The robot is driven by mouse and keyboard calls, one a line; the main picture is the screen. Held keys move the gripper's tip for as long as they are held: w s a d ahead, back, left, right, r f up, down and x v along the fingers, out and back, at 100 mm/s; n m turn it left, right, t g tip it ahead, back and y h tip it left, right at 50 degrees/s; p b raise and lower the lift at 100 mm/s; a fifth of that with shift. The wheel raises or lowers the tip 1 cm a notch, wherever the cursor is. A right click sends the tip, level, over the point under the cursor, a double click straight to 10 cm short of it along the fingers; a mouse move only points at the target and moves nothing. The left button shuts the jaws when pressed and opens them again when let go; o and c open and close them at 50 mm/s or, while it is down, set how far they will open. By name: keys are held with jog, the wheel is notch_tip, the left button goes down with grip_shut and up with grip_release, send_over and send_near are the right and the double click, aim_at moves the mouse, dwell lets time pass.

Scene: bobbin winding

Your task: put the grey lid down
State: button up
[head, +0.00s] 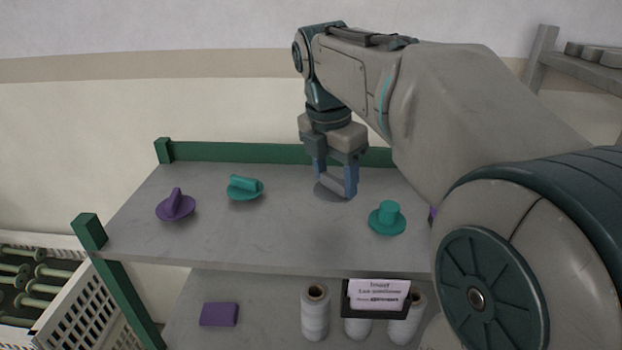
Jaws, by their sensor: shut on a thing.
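My gripper (336,181) points down over the rear middle of the grey shelf top. It is shut on the grey lid (332,188), which is partly hidden between the fingers. The lid is at or just above the surface; I cannot tell whether it touches.
On the shelf top (290,240) are a purple lid (175,207), a teal lid (244,188) and another teal lid (387,219). A green rail (240,152) runs along the back. The front middle is clear. Below are white spools (315,315) and a purple block (219,315).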

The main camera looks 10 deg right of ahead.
aim_at(332, 189)
jog(key=shift+w+f, duration=0.2)
jog(key=shift+f, duration=1.95)
jog(key=shift+f, duration=0.15)
jog(key=o, duration=0.9)
jog(key=shift+o, duration=0.2)
notch_tip(332, 189, up, 12)
jog(key=a, duration=0.1)
jog(key=shift+s+a+p, duration=0.3)
jog(key=shift+s+a, duration=0.05)
jog(key=shift+s, duration=0.05)
